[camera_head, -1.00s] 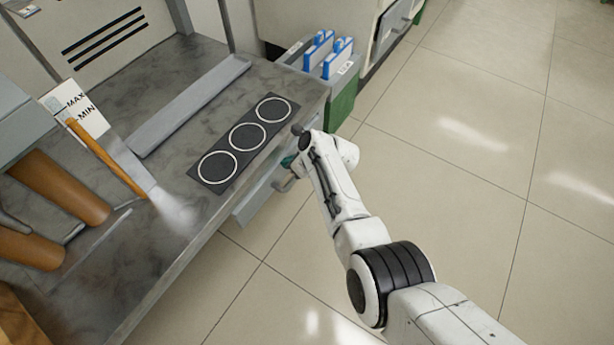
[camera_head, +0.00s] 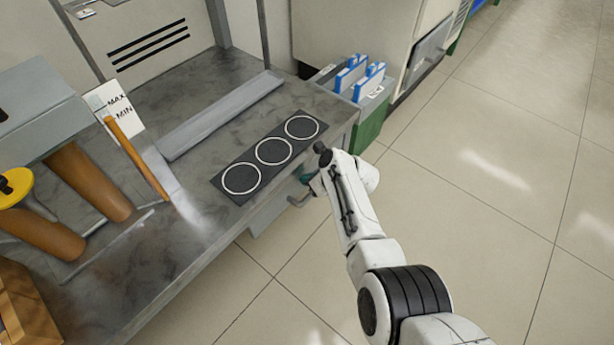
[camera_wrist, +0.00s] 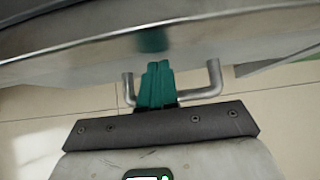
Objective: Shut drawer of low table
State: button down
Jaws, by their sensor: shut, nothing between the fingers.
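The low table (camera_head: 215,110) has a grey mottled top. Its drawer (camera_head: 268,212) sits under the front edge, with only a small part of its front showing past the top. The drawer's metal bar handle (camera_head: 297,201) also shows in the wrist view (camera_wrist: 213,78). My gripper (camera_head: 306,176) is at the drawer front, largely hidden behind my own wrist in the head view. In the wrist view its teal fingers (camera_wrist: 156,82) are together and empty, between the two posts of the handle, pointing at the drawer front. I cannot tell whether they touch it.
A black strip with three white rings (camera_head: 272,152) and a grey channel (camera_head: 220,115) lie on the top. A green bin with blue items (camera_head: 366,110) stands past the table's far end. The floor at right is clear.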

jog(key=s+d+f+p+v, duration=0.1)
jog(key=p+v, duration=0.9)
jog(key=v, duration=0.2)
jog(key=shift+d+f, duration=0.2)
jog(key=shift+d, duration=0.25)
